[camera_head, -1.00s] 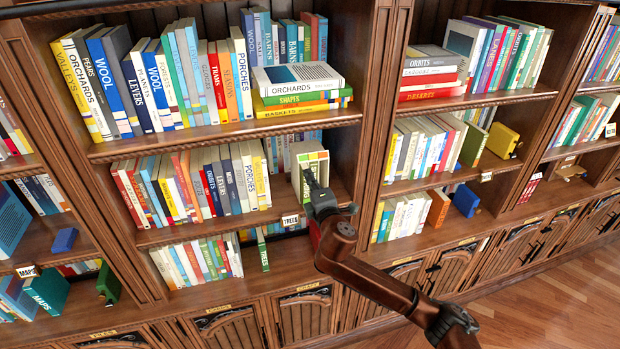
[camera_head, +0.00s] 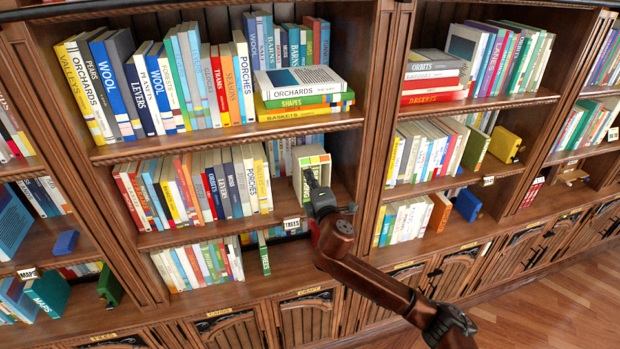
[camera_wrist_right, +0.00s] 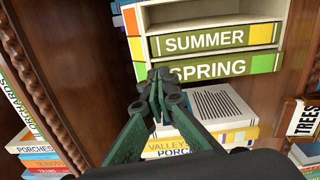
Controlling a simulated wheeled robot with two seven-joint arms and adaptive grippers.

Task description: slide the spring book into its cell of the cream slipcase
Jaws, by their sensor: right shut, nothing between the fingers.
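The cream slipcase (camera_head: 297,178) stands upright on the middle shelf, right of a row of books. The spring book (camera_wrist_right: 225,69) shows its green spine in the wrist view, beside the summer book (camera_wrist_right: 205,41); both sit in cells of the slipcase. I cannot tell whether the spring spine is fully flush. My right gripper (camera_head: 309,174) is shut and empty in front of the slipcase. In the right wrist view its fingertips (camera_wrist_right: 156,82) are close to one end of the spring spine and cover part of it; contact is unclear. My left gripper is out of view.
A TREES label (camera_head: 291,224) hangs on the shelf edge below the slipcase. A row of upright books (camera_head: 195,190) stands left of it, and a dark wooden upright (camera_head: 368,150) is to its right. Stacked books (camera_head: 300,90) lie on the shelf above.

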